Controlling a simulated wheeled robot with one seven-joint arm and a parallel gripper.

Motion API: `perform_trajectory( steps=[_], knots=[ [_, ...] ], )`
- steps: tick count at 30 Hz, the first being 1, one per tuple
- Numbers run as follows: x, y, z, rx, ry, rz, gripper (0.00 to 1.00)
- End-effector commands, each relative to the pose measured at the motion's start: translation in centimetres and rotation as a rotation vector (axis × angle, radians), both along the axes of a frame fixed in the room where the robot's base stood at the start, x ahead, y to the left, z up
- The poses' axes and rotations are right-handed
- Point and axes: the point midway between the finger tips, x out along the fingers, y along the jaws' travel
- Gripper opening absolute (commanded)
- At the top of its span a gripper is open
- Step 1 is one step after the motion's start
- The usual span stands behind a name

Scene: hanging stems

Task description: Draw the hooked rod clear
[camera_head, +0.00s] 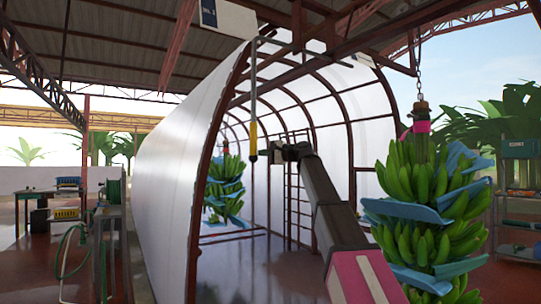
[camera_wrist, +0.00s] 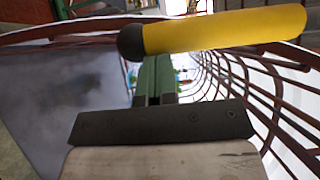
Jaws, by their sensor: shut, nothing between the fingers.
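The hooked rod (camera_head: 253,134) hangs upright in the head view, with a pale shaft above and a yellow grip with a black end below. My gripper (camera_head: 272,152) is beside the grip's lower end in the head view. In the wrist view my gripper (camera_wrist: 154,65) has its green fingers together, empty, close to the rod's grip. I cannot tell whether they touch.
A white-covered tunnel (camera_head: 175,150) with red-brown arches stands behind the rod. A large banana bunch (camera_head: 405,180) with blue sheets hangs from a chain at right. A smaller bunch (camera_head: 225,190) hangs inside the tunnel. A bench (camera_head: 108,215) stands left and a shelf (camera_head: 518,205) right.

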Motion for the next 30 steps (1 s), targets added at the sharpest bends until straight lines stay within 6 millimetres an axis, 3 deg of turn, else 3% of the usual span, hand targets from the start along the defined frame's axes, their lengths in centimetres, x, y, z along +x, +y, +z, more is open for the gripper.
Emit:
perform_trajectory(
  steps=[6,12,30],
  knots=[
    [-3.3,4.6,-0.1,0.001,-0.001,0.002,0.00],
    [-5.1,7.5,-0.1,0.000,0.000,0.001,0.00],
    [-5.5,8.3,0.0,0.001,0.002,0.003,0.00]
  ],
)
